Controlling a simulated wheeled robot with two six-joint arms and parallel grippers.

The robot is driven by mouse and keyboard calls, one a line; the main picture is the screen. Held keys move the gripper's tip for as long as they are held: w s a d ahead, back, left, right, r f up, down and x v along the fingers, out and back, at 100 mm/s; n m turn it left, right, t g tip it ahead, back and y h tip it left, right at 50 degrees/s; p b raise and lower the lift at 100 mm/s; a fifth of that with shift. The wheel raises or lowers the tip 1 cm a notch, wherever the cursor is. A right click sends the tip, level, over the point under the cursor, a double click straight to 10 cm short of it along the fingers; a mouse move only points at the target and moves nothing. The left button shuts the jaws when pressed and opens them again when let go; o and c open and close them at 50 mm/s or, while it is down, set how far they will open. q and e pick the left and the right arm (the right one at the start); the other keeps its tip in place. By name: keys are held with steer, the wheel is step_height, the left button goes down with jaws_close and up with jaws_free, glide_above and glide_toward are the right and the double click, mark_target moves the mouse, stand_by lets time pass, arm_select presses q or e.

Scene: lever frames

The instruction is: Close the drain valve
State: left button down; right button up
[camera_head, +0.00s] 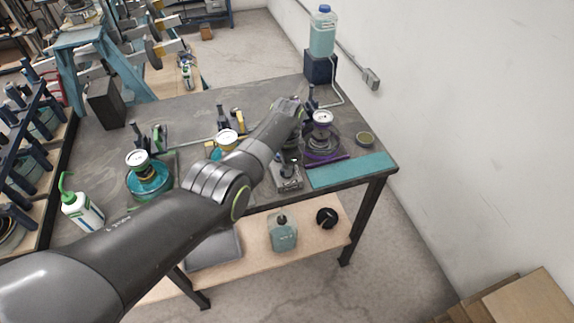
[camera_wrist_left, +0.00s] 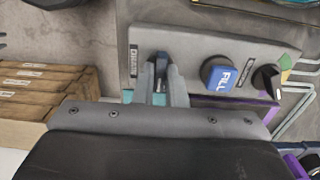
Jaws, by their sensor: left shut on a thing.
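In the left wrist view a grey panel (camera_wrist_left: 200,42) carries a dark blue lever (camera_wrist_left: 162,62) beside a small vertical label (camera_wrist_left: 133,62), whose text is hard to read. My left gripper (camera_wrist_left: 161,80) has its two fingers on either side of this lever and is shut on it. A blue knob marked FILL (camera_wrist_left: 220,75) sits to the right on the same panel, with a dark knob (camera_wrist_left: 267,81) further right. My right gripper is not in view.
The bench (camera_head: 105,155) also holds a teal station (camera_head: 150,181) with a gauge, a middle station with a gauge (camera_head: 226,138), and a white bottle (camera_head: 80,208). A blue-capped jug (camera_head: 322,35) stands at the back. A wall (camera_head: 450,110) bounds the right side.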

arm_select(q)
steer(key=shift+w+r, duration=0.1)
steer(key=shift+r, duration=0.05)
steer(key=c, duration=1.5)
jaws_free()
steer(key=shift+r, duration=0.35)
step_height(320, 180, up, 5)
steer(key=shift+f+p, duration=0.1)
steer(key=shift+p, duration=0.4)
step_height(320, 180, up, 12)
steer(key=b, duration=0.2)
steer(key=shift+f+b, duration=0.1)
steer(key=shift+b, duration=0.2)
steer(key=shift+f, duration=0.1)
